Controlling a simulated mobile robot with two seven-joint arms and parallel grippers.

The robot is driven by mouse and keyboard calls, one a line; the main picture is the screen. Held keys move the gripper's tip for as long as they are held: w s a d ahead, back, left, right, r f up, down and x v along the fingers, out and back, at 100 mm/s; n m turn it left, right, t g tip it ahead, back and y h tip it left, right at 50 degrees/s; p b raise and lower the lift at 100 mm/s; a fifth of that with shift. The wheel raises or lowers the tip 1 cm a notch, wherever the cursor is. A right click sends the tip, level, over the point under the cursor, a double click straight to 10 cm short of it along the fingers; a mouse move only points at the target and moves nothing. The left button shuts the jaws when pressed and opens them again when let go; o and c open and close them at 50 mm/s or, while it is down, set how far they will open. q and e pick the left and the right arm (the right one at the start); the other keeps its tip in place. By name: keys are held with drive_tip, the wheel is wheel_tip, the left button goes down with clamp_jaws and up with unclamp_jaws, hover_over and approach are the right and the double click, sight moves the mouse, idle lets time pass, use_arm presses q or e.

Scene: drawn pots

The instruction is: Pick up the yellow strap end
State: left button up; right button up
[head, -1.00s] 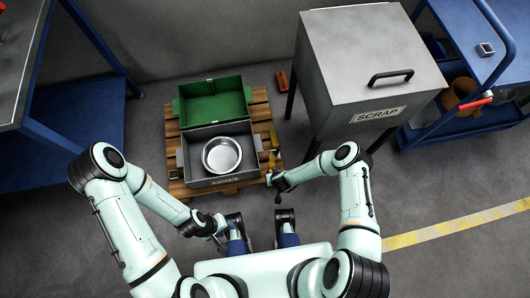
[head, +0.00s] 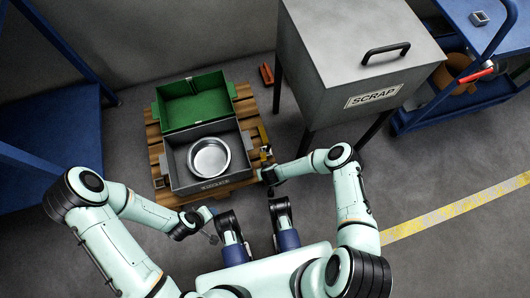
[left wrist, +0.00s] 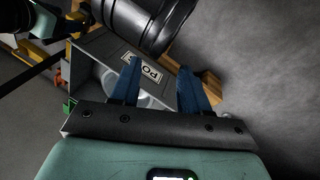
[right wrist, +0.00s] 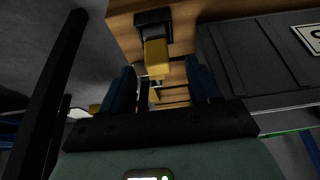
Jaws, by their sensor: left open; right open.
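The yellow strap end (right wrist: 156,56) hangs from a black buckle (right wrist: 153,20) at the wooden pallet's edge in the right wrist view. In the head view, small yellow strap pieces (head: 263,134) show at the pallet's right side. My right gripper (right wrist: 162,86) is open and empty, its blue fingers on either side of the strap's line. The strap end appears ahead of the fingertips; I cannot tell the exact gap. My left gripper (left wrist: 160,86) is open and empty, facing the grey crate's labelled side (left wrist: 100,45).
A grey SCRAP bin (head: 355,65) stands on legs to the right. A blue cart (head: 420,115) is beyond it. Floor is clear at lower right.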

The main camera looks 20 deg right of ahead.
drive_tip(key=f+b, duration=0.3)
drive_tip(key=shift+w+d+f, duration=0.2)
drive_tip(key=shift+w+f, duration=0.15)
drive_tip(key=shift+w+f+b, duration=0.45)
drive_tip(key=shift+f+b, duration=0.15)
drive_tip(key=shift+b, duration=0.05)
use_arm(q)
wheel_tip(320, 180, down, 6)
drive_tip(key=s+a, duration=0.1)
drive_tip(key=a, duration=0.1)
drive_tip(key=shift+a+f+g+y, duration=0.2)
drive_tip(key=shift+a+g+y, duration=0.05)
drive_tip(key=shift+g+y, duration=0.05)
drive_tip(key=shift+s, duration=0.1)
use_arm(e)
drive_tip(key=c, duration=1.1)
